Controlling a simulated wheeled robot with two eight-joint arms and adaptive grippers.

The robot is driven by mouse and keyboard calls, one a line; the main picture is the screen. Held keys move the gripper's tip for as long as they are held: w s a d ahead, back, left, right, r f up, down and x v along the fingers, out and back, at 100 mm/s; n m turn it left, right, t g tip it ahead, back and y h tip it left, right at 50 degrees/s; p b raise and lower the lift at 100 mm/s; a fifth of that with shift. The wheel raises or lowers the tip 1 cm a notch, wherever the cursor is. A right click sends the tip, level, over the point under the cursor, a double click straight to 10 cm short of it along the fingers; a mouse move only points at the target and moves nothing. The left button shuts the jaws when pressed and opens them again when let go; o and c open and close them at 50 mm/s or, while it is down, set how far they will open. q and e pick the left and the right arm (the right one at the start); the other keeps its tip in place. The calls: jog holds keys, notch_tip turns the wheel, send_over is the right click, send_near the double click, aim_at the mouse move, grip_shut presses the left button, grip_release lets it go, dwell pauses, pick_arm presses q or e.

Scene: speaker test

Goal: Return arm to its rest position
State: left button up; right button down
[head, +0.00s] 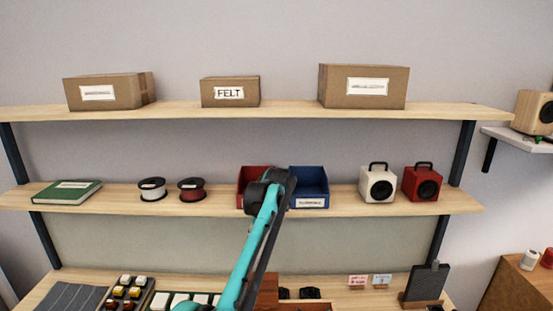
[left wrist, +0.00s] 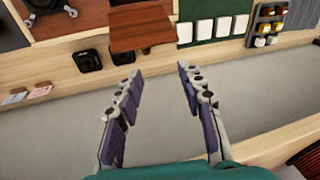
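My left arm (head: 255,245), teal and black, rises from the bottom of the head view. Its dark upper joint (head: 268,188) stands in front of the middle shelf and partly hides a red bin (head: 250,174) and a blue bin (head: 311,182). The left gripper is not discernible in the head view. In the left wrist view my left gripper (left wrist: 160,72) is open, its two fingers apart with nothing between them. The workbench lies beyond the fingertips. My right arm and gripper are in neither view.
The middle shelf (head: 100,206) also holds a green book (head: 67,193), two spools and two speakers. The upper shelf (head: 290,110) carries cardboard boxes.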

pick_arm(q)
jog(key=s+a+t+h+b, duration=0.1)
jog(key=s+a+b, duration=0.25)
jog(key=s, duration=0.65)
jog(key=s+a+t+h+b, duration=0.1)
jog(key=s+a+t+b, duration=0.1)
jog(key=s+a, duration=0.5)
jog(key=s+a+f+t+b, duration=0.1)
jog(key=s+f+b, duration=0.1)
jog(key=s+f, duration=0.6)
jog(key=s+f+m+t+b, duration=0.1)
jog(key=s+f+b, duration=0.1)
jog(key=s+f, duration=0.6)
jog(key=s, duration=0.5)
jog(key=shift+a+f+t+h, duration=0.25)
jog(key=shift+a+t+h, duration=0.05)
jog(key=shift+a, duration=0.05)
